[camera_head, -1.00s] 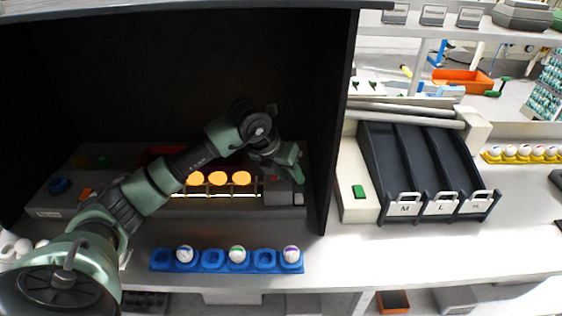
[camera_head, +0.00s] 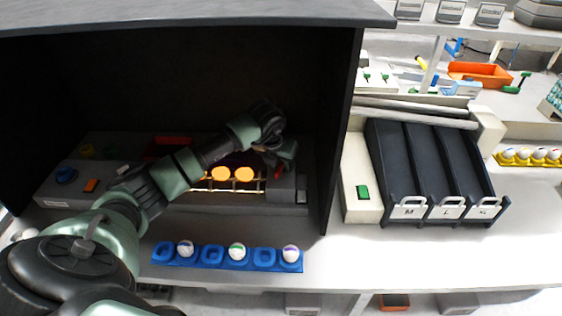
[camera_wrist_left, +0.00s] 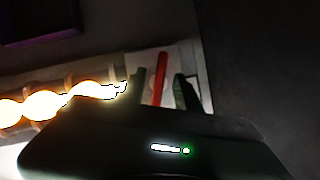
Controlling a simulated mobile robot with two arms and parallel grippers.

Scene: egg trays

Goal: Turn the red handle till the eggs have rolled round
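The red handle (camera_head: 278,174) is at the right end of the lit egg rollers inside the dark booth. It shows as an upright red bar in the left wrist view (camera_wrist_left: 160,76). My left gripper (camera_wrist_left: 161,88) is open with its green fingers on either side of the bar, a gap showing on each side. In the head view the left gripper (camera_head: 284,158) is partly dark beside the handle. Glowing orange eggs (camera_head: 246,174) lie in a row on the rollers, left of the handle. My forearm hides part of the row. My right gripper is not in view.
The booth's right wall (camera_head: 342,140) stands close to my left gripper. A blue tray (camera_head: 213,263) with several marked eggs lies in front. Knobs and an orange switch (camera_head: 91,185) are on the panel at left. A black sorting rack (camera_head: 385,160) stands outside to the right.

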